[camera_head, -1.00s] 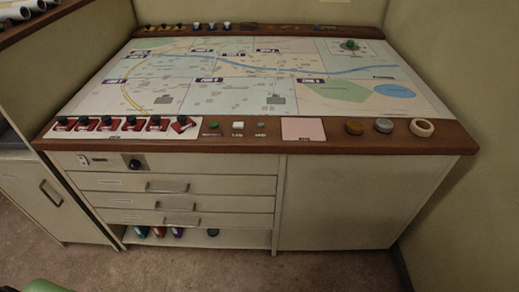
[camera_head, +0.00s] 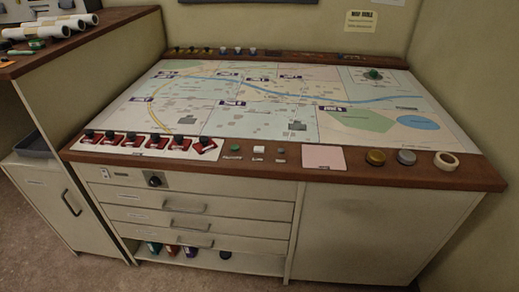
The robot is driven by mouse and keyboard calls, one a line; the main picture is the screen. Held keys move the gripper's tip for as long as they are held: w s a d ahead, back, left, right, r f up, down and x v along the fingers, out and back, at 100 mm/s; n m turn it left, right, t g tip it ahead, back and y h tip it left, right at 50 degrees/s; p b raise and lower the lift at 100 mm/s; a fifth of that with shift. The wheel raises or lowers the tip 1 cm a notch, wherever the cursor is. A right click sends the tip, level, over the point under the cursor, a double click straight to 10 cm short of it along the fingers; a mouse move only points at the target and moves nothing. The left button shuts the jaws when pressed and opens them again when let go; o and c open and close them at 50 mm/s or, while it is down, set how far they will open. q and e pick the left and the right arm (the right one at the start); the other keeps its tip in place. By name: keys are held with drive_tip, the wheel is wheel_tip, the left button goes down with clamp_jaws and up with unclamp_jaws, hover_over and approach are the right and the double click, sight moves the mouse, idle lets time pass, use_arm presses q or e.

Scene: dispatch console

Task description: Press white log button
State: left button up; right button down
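The white log button (camera_head: 258,149) sits on the brown front rail (camera_head: 330,177) of the map console, with a small label below it. A green button (camera_head: 235,149) is to its left and a small grey button (camera_head: 280,152) to its right. Neither of my grippers shows in the head view, so I see nothing near or touching the white button.
Red switch units (camera_head: 160,142) line the rail's left part. A pink pad (camera_head: 323,158), brass knob (camera_head: 376,157), grey knob (camera_head: 406,157) and cream ring (camera_head: 446,161) lie to the right. Drawers (camera_head: 190,207) are below. A side counter (camera_head: 85,38) with rolled papers stands at left.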

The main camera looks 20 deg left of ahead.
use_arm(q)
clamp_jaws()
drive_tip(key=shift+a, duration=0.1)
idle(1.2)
